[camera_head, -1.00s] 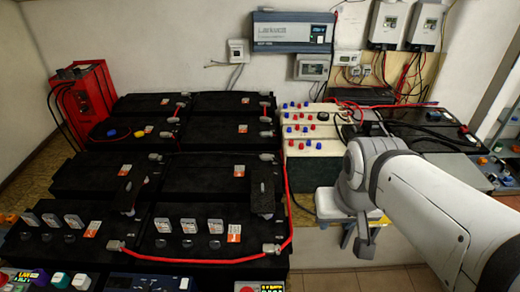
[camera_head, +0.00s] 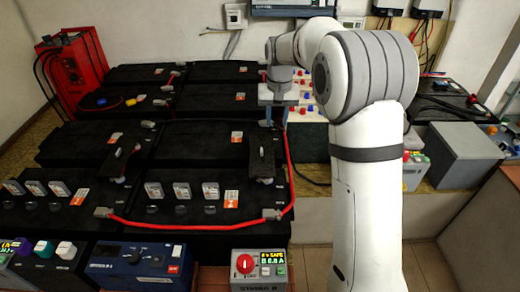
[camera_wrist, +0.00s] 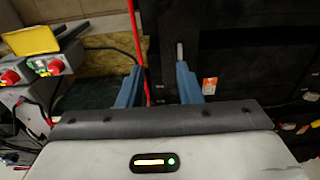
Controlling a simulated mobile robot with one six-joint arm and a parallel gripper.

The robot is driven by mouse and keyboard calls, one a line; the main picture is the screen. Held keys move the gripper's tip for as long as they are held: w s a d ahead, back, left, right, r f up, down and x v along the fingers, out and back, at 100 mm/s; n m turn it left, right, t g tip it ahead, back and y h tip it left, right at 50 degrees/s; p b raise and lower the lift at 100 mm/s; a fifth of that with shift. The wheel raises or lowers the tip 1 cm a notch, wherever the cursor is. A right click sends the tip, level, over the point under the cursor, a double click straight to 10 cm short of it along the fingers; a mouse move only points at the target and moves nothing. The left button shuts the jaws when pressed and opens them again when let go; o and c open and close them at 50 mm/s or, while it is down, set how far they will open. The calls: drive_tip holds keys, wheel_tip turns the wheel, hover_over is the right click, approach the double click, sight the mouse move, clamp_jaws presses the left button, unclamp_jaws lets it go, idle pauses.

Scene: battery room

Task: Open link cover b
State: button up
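Two black link covers lie across the battery rows in the head view: a right one (camera_head: 262,160) and a left one (camera_head: 122,160), each with a small upright grey tab. No letter is readable, so I cannot tell which is b. Both look closed. My gripper (camera_head: 277,115) points down just behind the right cover, near the red cable. In the wrist view my gripper (camera_wrist: 158,85) has its two blue fingers apart. A grey upright tab (camera_wrist: 180,52) shows near the right finger, not gripped; it seems to be the right cover's tab.
A red cable (camera_head: 290,170) runs along the right edge of the black batteries (camera_head: 60,145) and across the front. A red charger (camera_head: 75,70) stands at back left. A blue instrument (camera_head: 138,262) and a grey box with a red knob (camera_head: 258,268) stand in front. A grey box (camera_head: 465,155) is at right.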

drive_tip(key=b, duration=0.2)
hover_over(262, 150)
drive_tip(key=shift+g, duration=0.3)
wheel_tip(262, 150, down, 10)
drive_tip(key=shift+r, duration=0.1)
wheel_tip(262, 150, down, 8)
drive_tip(key=shift+r, duration=0.15)
drive_tip(key=shift+c, duration=0.2)
clamp_jaws()
